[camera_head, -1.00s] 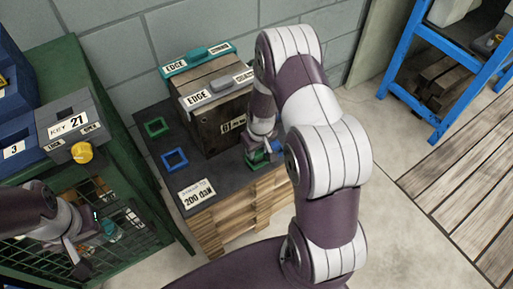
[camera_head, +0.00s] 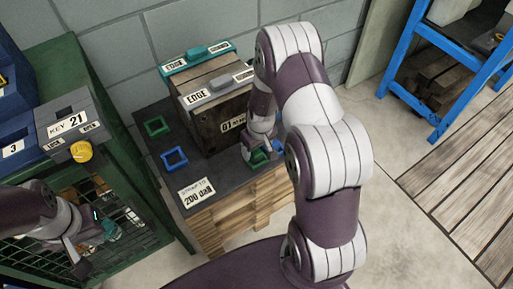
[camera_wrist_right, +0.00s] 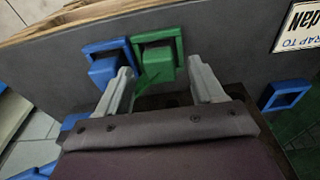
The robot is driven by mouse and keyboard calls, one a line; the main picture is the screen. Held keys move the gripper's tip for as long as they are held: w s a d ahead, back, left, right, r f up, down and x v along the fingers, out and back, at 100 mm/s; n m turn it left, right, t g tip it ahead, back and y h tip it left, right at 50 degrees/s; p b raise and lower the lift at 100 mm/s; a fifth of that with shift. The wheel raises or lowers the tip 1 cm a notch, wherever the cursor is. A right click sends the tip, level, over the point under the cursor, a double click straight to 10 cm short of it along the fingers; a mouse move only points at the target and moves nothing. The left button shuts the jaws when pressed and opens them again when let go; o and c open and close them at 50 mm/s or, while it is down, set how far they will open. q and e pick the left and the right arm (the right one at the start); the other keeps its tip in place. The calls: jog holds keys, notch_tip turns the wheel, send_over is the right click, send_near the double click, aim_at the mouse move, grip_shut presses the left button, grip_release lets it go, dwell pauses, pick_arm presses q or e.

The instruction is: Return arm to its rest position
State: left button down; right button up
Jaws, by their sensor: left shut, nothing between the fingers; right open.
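My right gripper (camera_head: 262,150) is at the right front corner of the dark-topped stand (camera_head: 222,178). In the right wrist view its two pale fingers (camera_wrist_right: 162,75) are open, one on each side of a green block (camera_wrist_right: 156,65). The block is at a green square frame (camera_wrist_right: 178,42); whether the fingers touch it I cannot tell. My left gripper (camera_head: 82,246) is shut and empty, low at the left in front of the green mesh cage. My right arm's links hide part of the stand.
A blue block (camera_wrist_right: 103,70) with a blue frame (camera_wrist_right: 122,45) is beside the green one. A crate labelled EDGE (camera_head: 215,115) stands behind. A grey KEY 21 box (camera_head: 70,128) with a yellow knob (camera_head: 81,151) sits on the green cabinet (camera_head: 85,85). A blue rack (camera_head: 400,75) is at right.

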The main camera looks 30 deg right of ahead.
notch_tip(320, 180, up, 12)
jog(key=s+p, duration=0.1)
jog(key=p, duration=0.1)
jog(key=shift+s, duration=0.25)
jog(key=s+a+r, duration=0.8)
jog(key=s+a, duration=0.1)
jog(key=s, duration=0.3)
notch_tip(320, 180, up, 14)
jog(key=p, duration=1.5)
jog(key=shift+w+d+r+m, duration=0.15)
jog(key=shift+d+m, duration=0.15)
jog(key=shift+d, duration=0.05)
